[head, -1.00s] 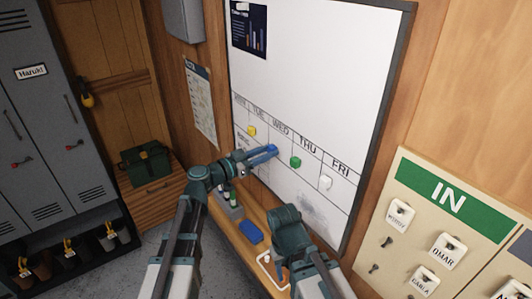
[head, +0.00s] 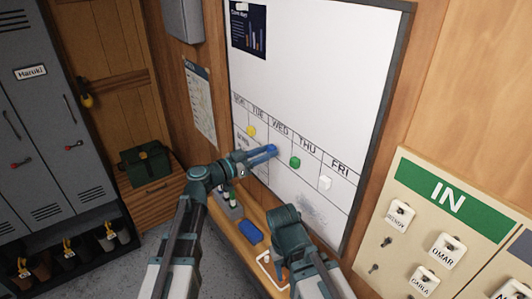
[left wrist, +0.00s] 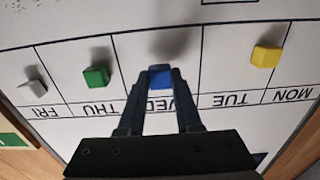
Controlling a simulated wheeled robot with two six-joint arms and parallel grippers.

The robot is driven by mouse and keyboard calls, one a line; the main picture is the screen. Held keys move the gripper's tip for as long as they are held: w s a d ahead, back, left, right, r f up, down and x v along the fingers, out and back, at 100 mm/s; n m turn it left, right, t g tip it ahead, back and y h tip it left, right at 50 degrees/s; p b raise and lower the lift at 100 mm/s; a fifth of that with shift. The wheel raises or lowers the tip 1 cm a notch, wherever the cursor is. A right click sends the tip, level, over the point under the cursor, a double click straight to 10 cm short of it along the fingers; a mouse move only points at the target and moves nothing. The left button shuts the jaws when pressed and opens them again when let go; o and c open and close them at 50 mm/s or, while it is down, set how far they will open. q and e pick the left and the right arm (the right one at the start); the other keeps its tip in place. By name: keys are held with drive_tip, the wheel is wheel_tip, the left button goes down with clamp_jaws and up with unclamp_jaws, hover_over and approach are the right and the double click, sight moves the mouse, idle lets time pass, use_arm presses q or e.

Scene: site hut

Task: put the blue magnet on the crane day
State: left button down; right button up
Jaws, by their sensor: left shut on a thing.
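The blue magnet (left wrist: 160,77) is between the fingertips of my left gripper (left wrist: 160,88), against or just off the whiteboard in the WED column; I cannot tell if it touches. In the head view the left gripper (head: 263,154) reaches to the calendar (head: 318,166) below the WED heading, and its fingers largely hide the magnet. Small handwriting shows under MON, too small to read; the word crane is not legible. My right gripper (head: 282,272) hangs low over the ledge, its jaws unclear.
A yellow magnet (head: 251,131) is under TUE in the wrist view's layout, a green magnet (head: 295,162) under THU and a white magnet (head: 325,183) under FRI. A blue eraser (head: 251,232) lies on the wooden ledge (head: 232,231). An IN tag board (head: 410,250) stands at right.

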use_arm(q)
drive_tip(key=shift+x, duration=0.95)
idle(0.7)
idle(1.2)
drive_tip(key=c, duration=0.5)
unclamp_jaws()
